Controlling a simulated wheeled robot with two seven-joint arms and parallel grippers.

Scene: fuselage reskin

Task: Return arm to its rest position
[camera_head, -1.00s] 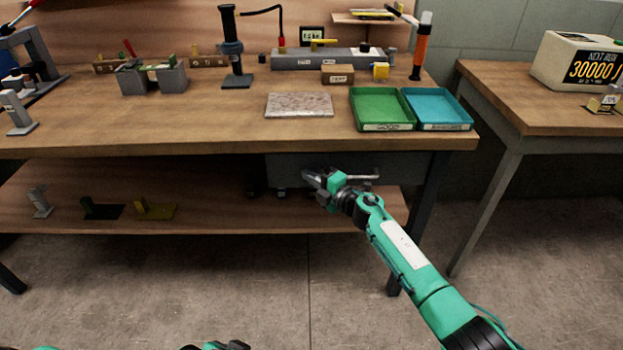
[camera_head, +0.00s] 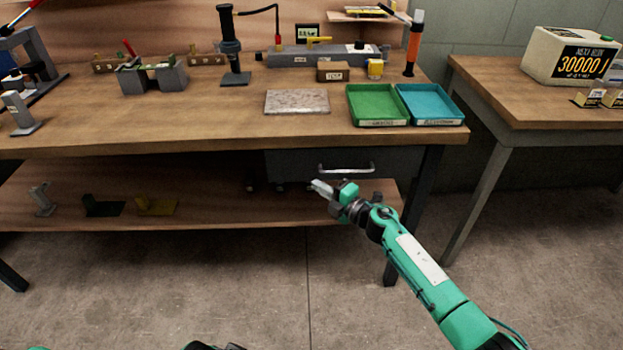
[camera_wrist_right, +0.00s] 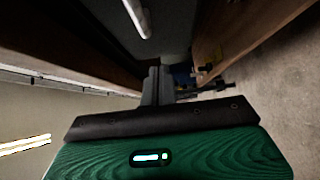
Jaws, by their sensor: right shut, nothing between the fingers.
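My right arm (camera_head: 425,262) is green and reaches up from the lower right in the head view. Its gripper (camera_head: 318,187) is shut and empty, in front of the workbench and below the top's front edge, near the lower shelf's height. In the right wrist view the closed fingers (camera_wrist_right: 157,85) point away from the camera. A drawer handle (camera_head: 346,169) shows just above the gripper in the head view, with a visible gap. Of my left arm, only a small dark and green part shows at the bottom edge; its gripper cannot be made out.
The workbench (camera_head: 200,125) holds a green tray (camera_head: 378,121), a blue tray (camera_head: 434,119), a stone plate (camera_head: 297,101) and several fixtures. Its lower shelf (camera_head: 225,215) carries small parts at left. A second table (camera_head: 510,95) stands right. The floor (camera_head: 250,290) in front is clear.

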